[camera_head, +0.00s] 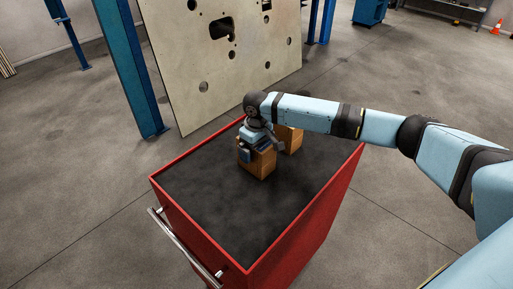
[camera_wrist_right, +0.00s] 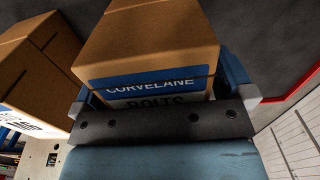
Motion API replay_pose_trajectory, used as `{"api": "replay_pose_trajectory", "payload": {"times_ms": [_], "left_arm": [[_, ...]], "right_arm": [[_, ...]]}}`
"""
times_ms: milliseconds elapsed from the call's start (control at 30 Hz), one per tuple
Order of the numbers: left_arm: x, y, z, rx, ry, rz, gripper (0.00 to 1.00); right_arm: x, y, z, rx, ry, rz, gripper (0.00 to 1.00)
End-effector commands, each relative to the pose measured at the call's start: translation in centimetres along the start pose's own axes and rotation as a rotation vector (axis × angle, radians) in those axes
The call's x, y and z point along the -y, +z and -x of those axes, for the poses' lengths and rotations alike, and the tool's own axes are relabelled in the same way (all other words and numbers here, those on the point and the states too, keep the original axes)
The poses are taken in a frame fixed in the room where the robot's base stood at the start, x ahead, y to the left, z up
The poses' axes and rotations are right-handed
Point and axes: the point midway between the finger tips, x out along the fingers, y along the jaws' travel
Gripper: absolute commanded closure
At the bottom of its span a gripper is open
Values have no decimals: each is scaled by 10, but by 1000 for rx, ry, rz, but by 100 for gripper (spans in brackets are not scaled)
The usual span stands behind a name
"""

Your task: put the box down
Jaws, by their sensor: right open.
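A brown cardboard box (camera_head: 258,163) stands on the dark top of a red cart (camera_head: 215,215). In the right wrist view the same box (camera_wrist_right: 150,40) fills the middle and shows a blue and white label reading "CORVELANE BOLTS". My right gripper (camera_head: 256,143) is over the box from above. Its jaws (camera_wrist_right: 163,88) are open, with one finger on each side of the box. I cannot tell whether either finger touches it. My left gripper is not in view.
A second brown box (camera_head: 290,138) stands close behind the first on the cart; it also shows at left in the wrist view (camera_wrist_right: 35,65). The cart's front part is bare. A large pale panel with holes (camera_head: 225,60) and a blue post (camera_head: 130,70) stand behind the cart.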

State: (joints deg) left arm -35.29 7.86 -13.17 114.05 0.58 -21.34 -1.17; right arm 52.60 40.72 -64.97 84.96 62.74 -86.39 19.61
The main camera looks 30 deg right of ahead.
Motion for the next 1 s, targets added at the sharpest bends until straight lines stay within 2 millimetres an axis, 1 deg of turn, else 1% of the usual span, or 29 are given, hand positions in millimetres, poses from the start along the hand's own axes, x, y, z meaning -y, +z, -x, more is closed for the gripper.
{"api": "replay_pose_trajectory", "payload": {"times_ms": [67,167,400,500,600,767,1000], "left_arm": [[0,2,-1,0,0,0,57],[0,4,-2,1,1,1,57],[-2,9,-6,3,5,2,57],[-4,11,-7,3,8,3,57],[-4,12,-8,2,9,3,57],[-4,12,-8,1,9,2,57],[-2,11,-8,0,7,0,57]], "right_arm": [[0,0,5,-2,0,0,0],[0,0,19,-2,0,0,0],[0,-1,71,-5,0,1,0],[0,-1,91,-3,0,1,0],[0,-1,106,-2,0,0,0],[0,-1,119,-1,0,-1,0],[0,0,122,0,0,-1,0]]}}
